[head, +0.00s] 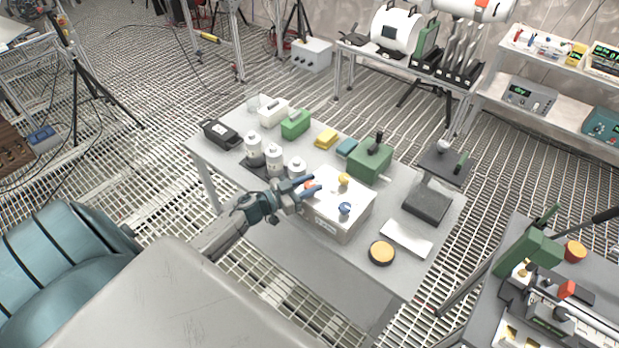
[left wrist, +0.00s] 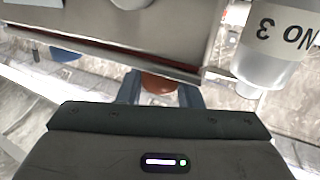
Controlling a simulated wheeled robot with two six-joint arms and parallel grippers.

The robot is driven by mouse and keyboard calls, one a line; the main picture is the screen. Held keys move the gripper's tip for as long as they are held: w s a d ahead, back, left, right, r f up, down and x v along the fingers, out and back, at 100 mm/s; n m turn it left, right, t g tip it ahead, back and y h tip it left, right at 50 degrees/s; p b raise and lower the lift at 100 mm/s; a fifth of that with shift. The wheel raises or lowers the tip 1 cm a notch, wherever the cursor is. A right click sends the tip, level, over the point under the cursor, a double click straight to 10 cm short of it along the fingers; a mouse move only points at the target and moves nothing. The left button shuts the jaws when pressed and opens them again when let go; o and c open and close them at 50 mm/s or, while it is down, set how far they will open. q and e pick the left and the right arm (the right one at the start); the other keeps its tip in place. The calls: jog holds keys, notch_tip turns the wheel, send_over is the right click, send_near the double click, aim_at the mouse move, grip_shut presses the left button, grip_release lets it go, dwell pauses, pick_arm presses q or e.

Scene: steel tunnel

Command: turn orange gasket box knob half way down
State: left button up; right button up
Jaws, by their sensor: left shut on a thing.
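The gasket box (head: 335,225) is a pale box with a label on its front side, standing on the grey table. Its top carries an orange-red knob (head: 309,185), a yellow knob (head: 343,179) and a blue knob (head: 345,209). My left gripper (head: 308,186) reaches in from the left over the box's left edge, its blue fingers shut on the orange knob. In the left wrist view the orange knob (left wrist: 160,83) shows between the two fingers, partly hidden by the gripper body. The knob's angle cannot be read. My right gripper is not in view.
White bottles (head: 274,158) stand close left of the box; one marked "No 3" (left wrist: 270,55) is near the gripper. A green box (head: 369,162) stands behind. A black-and-yellow round item (head: 382,252) and a white slab (head: 406,239) lie to the right.

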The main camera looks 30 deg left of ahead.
pick_arm(q)
jog(key=shift+w+a+r+m+g+h, duration=0.15)
jog(key=shift+m+g+h, duration=0.3)
jog(key=shift+h, duration=0.25)
jog(key=shift+f+m+g+h+b, duration=0.2)
jog(key=shift+m+g+h+b, duration=0.6)
jog(key=shift+m+h, duration=0.25)
jog(key=shift+m+g+h+b, duration=0.9)
jog(key=shift+g+h+b, duration=0.15)
jog(key=shift+h+b, duration=0.15)
jog(key=shift+r+m+g+h+b, duration=0.1)
jog(key=shift+m+g+h+b, duration=0.65)
jog(key=shift+g+b, duration=0.3)
jog(key=o, duration=0.9)
jog(key=shift+d, duration=0.2)
jog(key=shift+o, duration=0.2)
